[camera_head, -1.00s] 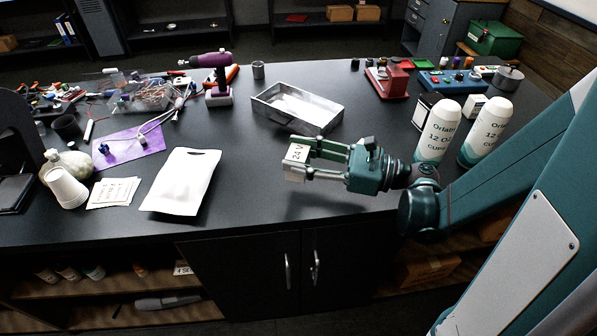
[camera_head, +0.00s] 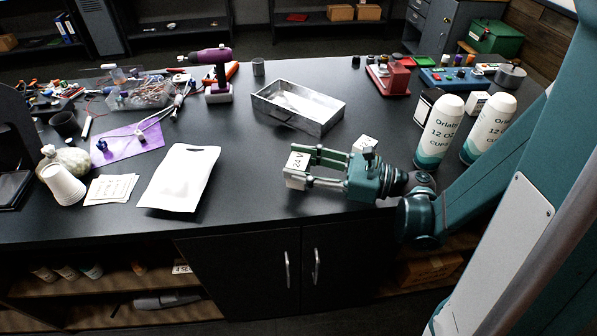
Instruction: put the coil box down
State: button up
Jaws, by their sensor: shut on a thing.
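The coil box is a small pale box (camera_head: 297,168) marked "24 V" in the head camera view. Part of the box is hidden by the fingers.
A metal tray (camera_head: 330,117) lies behind the box. A white pouch (camera_head: 181,180) lies to the left. Two white cup sleeves (camera_head: 440,132) stand at the right, near my arm. Bench around the coil box is clear.

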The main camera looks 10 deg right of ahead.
jog(key=shift+f+b, duration=0.35)
jog(key=shift+f, duration=0.8)
jog(key=o, duration=1)
jog(key=shift+d, duration=0.15)
jog(key=shift+p+v, duration=0.45)
jog(key=shift+v, duration=5.4)
